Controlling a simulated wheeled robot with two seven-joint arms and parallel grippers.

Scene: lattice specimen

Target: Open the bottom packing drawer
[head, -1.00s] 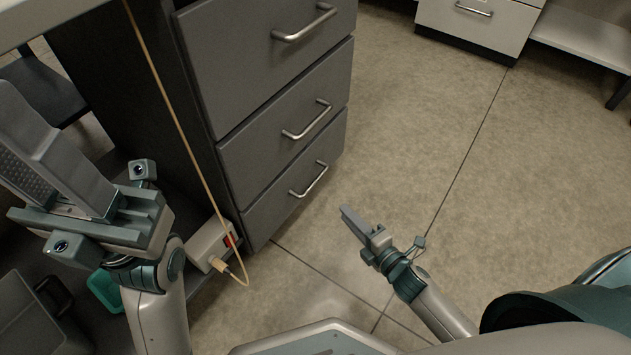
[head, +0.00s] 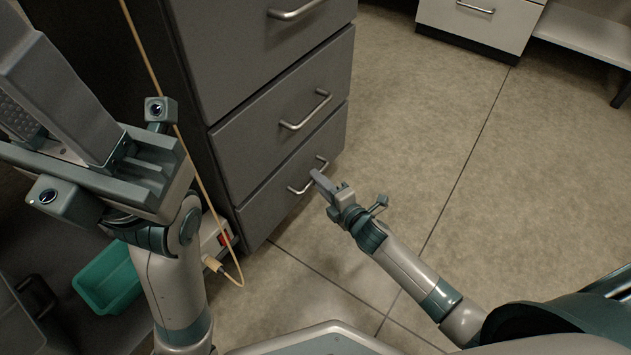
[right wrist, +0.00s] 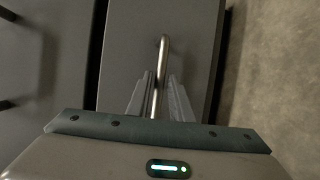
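The bottom packing drawer (head: 262,207) is the lowest grey front of the drawer unit in the head view and looks shut. Its metal bar handle (head: 298,190) is partly covered by my right gripper (head: 317,178). In the right wrist view, the handle (right wrist: 163,52) runs between the two fingers of my right gripper (right wrist: 160,82). Those fingers are open, one on each side of the bar, with a narrow gap visible. My left gripper (head: 45,75) is raised at the left of the head view, away from the drawers; its finger gap is unclear.
Two more grey drawer fronts with bar handles are above, the middle one (head: 250,135) and an upper one (head: 235,50). A tan cable (head: 160,85) hangs to a plug beside the unit. A teal bin (head: 108,280) is at lower left. The floor right of the drawers is clear.

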